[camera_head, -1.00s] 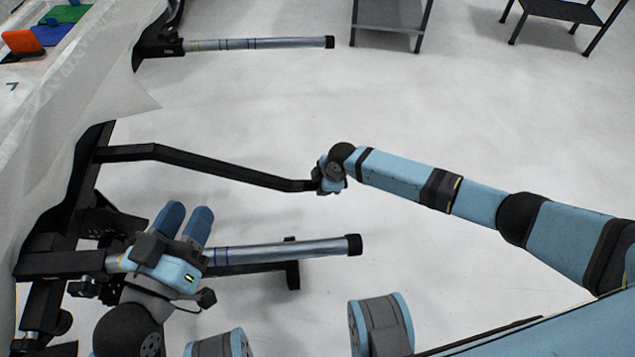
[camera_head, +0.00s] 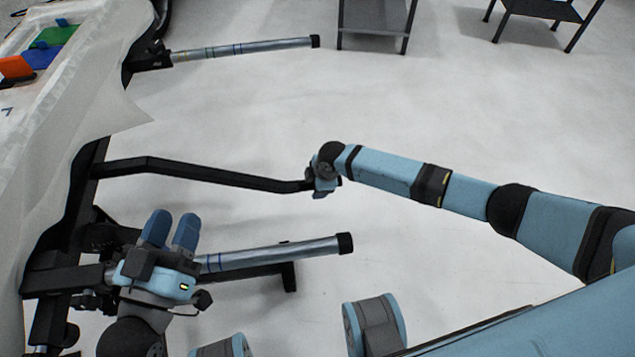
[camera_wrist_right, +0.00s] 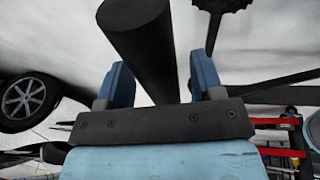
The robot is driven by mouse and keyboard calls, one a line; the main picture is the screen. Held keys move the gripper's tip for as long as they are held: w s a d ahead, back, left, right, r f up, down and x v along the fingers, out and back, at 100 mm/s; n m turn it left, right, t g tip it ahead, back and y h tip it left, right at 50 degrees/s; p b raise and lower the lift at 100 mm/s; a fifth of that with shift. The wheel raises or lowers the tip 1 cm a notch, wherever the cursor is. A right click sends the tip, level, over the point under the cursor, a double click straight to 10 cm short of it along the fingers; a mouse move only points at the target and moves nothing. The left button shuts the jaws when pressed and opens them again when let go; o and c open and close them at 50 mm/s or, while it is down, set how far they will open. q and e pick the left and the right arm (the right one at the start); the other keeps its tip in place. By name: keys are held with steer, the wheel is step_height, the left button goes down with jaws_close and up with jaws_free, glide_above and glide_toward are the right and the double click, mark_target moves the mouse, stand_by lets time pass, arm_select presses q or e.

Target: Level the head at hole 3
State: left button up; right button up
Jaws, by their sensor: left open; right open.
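A black frame (camera_head: 50,280) stands at the left. It carries a silver tube with a black end cap (camera_head: 275,252), blue ring marks on the tube, and a bent black bar (camera_head: 220,177). My left gripper (camera_head: 170,229) is open over the inner end of the tube. Its body hides part of the tube, and I cannot tell whether they touch. My right gripper (camera_head: 325,186) is at the outer end of the bent bar. In the right wrist view its open fingers (camera_wrist_right: 160,83) stand either side of a thick black bar (camera_wrist_right: 145,45). I cannot make out any numbered hole or the head.
A second silver tube (camera_head: 245,48) sticks out at the upper left. A covered table (camera_head: 50,130) lines the left edge, with coloured pieces on it. Two dark stands (camera_head: 375,18) are at the top. The floor between is clear. The right wrist view shows a wheel (camera_wrist_right: 28,100).

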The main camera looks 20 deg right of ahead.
steer(key=shift+r, duration=0.15)
arm_select(q)
steer(key=a+f+g+y+p, duration=0.1)
steer(key=f, duration=0.1)
steer(key=s+a+f+g+y+p, duration=0.1)
steer(key=f+p, duration=0.1)
steer(key=f, duration=0.1)
steer(key=a+f+g+y+p, duration=0.1)
steer(key=f+g, duration=0.1)
steer(key=f, duration=0.1)
steer(key=shift+s+a+p, duration=0.15)
steer(key=shift+a+p, duration=0.05)
steer(key=shift+p, duration=0.2)
steer(key=shift+a+f, duration=0.1)
steer(key=shift+f, duration=0.2)
arm_select(e)
steer(key=v, duration=1.1)
steer(key=shift+r, duration=0.4)
steer(key=shift+d, duration=0.1)
